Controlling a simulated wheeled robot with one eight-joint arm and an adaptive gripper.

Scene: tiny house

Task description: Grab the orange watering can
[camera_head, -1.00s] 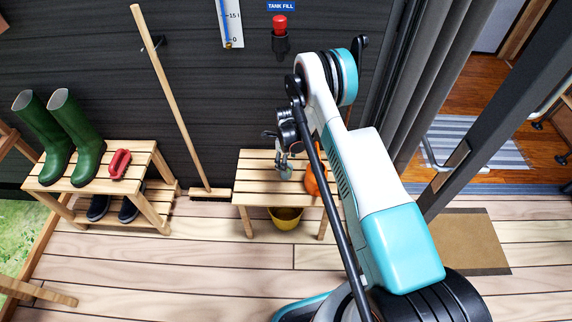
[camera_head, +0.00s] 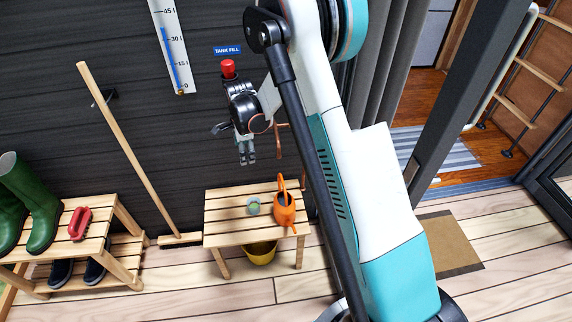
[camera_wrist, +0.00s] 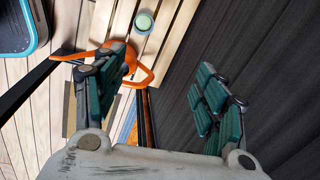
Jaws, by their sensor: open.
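The orange watering can (camera_head: 284,208) stands on the right part of the slatted wooden bench (camera_head: 225,232). In the wrist view the orange watering can (camera_wrist: 136,72) lies beyond the left finger, which hides part of it. My gripper (camera_head: 246,160) is open and empty, above and a little left of the can in the head view, apart from it. In the wrist view my gripper (camera_wrist: 160,95) has its two fingers wide apart, with the dark wall showing between them.
A small green-topped round item (camera_head: 253,206) stands just left of the can. A yellow bucket (camera_head: 261,254) is under the bench. A broom (camera_head: 140,160) leans on the dark wall. Green boots (camera_head: 38,205) and a red-handled item (camera_head: 80,223) are on the left rack.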

